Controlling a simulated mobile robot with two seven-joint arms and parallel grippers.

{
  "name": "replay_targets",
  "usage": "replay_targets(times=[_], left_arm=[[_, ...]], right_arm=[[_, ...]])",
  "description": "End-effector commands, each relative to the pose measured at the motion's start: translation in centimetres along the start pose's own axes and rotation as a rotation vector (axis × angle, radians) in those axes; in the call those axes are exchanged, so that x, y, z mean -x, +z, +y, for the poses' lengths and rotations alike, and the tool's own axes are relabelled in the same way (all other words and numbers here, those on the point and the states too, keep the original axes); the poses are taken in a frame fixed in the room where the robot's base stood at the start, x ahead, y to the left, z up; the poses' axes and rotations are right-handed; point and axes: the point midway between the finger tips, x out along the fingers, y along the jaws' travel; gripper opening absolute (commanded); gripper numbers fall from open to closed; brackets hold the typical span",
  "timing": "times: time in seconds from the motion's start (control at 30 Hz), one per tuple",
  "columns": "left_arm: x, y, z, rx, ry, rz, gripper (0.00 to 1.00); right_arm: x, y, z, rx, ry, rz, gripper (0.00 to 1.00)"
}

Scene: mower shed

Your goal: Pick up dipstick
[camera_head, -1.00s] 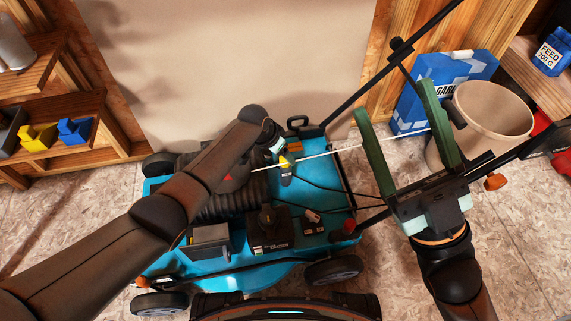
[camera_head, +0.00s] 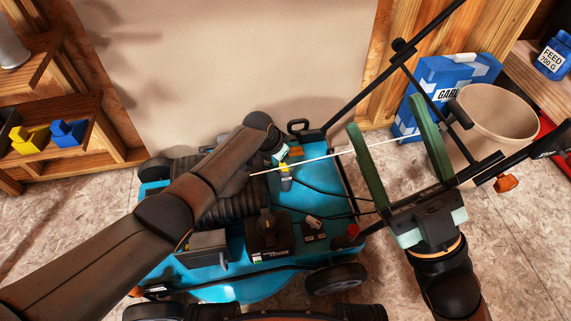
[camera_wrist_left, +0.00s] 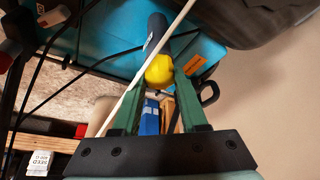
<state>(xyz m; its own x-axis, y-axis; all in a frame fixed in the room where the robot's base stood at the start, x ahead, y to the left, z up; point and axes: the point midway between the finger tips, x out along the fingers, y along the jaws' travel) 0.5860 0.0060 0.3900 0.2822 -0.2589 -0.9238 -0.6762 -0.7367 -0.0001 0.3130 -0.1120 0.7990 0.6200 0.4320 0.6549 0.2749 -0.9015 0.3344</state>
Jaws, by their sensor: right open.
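The dipstick shows as a yellow handle (camera_head: 283,165) on top of a dark tube (camera_head: 286,183) on the teal mower (camera_head: 210,285). In the left wrist view the round yellow handle (camera_wrist_left: 159,70) sits between the fingertips of my left gripper (camera_wrist_left: 160,77), with fingers drawn in against its sides. Any rod inside the tube is hidden. In the head view my left wrist mostly hides that gripper. My right gripper (camera_head: 382,112) is open and empty over the mower's handlebar side, well right of the dipstick.
A thin white line (camera_head: 320,158) runs from the mower toward my right gripper and crosses close to my left fingers. Black handlebars (camera_head: 365,88) rise at the right. A beige bucket (camera_head: 490,115) and blue box (camera_head: 440,80) stand behind them. Wooden shelves (camera_head: 110,135) are left.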

Motion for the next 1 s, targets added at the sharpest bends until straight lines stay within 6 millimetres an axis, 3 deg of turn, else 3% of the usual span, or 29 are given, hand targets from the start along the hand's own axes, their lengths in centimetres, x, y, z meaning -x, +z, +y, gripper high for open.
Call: replay_targets(times=[0.03,0.33,0.77,1.0], left_arm=[[0.0,0.0,0.0,0.000,0.000,0.000,0.33],[0.0,0.0,0.0,0.000,0.000,-0.001,0.00],[0.4,-0.1,0.0,0.000,0.000,0.000,0.00],[2.7,-1.1,0.0,0.000,0.000,0.002,0.00]], right_arm=[[0.0,0.0,0.0,0.000,0.000,0.000,0.77],[0.1,0.0,0.0,0.005,-0.005,-0.001,0.77],[-0.1,-0.2,0.1,0.006,-0.009,-0.001,0.77],[-1.3,-1.6,0.9,-0.009,-0.001,0.006,0.77]])
